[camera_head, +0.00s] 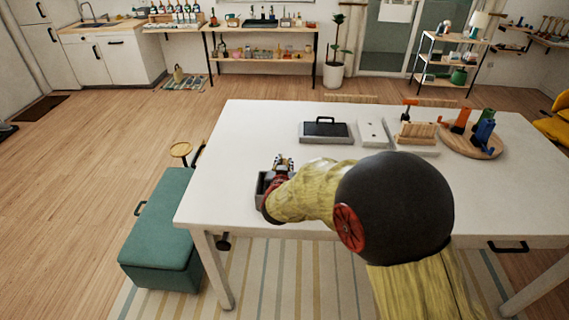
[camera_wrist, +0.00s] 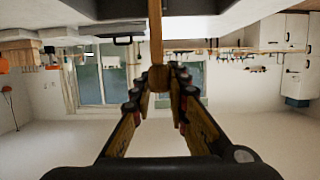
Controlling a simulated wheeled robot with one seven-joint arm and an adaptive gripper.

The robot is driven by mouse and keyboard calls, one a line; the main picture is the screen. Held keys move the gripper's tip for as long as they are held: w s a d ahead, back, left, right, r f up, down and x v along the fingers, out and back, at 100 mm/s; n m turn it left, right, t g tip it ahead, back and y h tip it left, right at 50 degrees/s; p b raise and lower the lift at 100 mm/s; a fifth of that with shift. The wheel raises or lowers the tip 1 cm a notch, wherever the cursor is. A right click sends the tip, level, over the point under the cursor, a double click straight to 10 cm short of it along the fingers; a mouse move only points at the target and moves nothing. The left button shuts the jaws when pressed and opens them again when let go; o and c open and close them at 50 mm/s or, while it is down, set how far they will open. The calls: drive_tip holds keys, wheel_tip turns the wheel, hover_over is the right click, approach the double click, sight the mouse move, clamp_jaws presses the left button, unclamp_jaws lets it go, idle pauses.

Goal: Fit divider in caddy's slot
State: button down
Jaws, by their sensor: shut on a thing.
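The caddy (camera_head: 262,185) is a dark grey open box near the left front edge of the white table (camera_head: 232,140). My gripper (camera_head: 283,163) is over it, and my arm covers much of the box. In the wrist view, my gripper (camera_wrist: 159,80) is shut on a thin wooden piece, which I take to be the divider (camera_wrist: 155,32), seen edge-on and running to the top of the picture. Grey surfaces lie on both sides of its upper part. The slot is not visible, and I cannot tell whether the divider is in it.
A grey tray with a dark handled panel (camera_head: 326,130), a white plate (camera_head: 373,133) and a wooden rack (camera_head: 417,132) stand towards the back. A round board (camera_head: 458,146) holds orange and blue items. A green bench (camera_head: 160,225) stands left. The table's left part is clear.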

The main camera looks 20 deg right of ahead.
drive_tip(key=shift+f+b, duration=2.4)
drive_tip(key=shift+f, duration=1.15)
idle(0.4)
drive_tip(key=c, duration=1.7)
unclamp_jaws()
drive_tip(key=shift+o, duration=0.2)
drive_tip(key=v, duration=1.2)
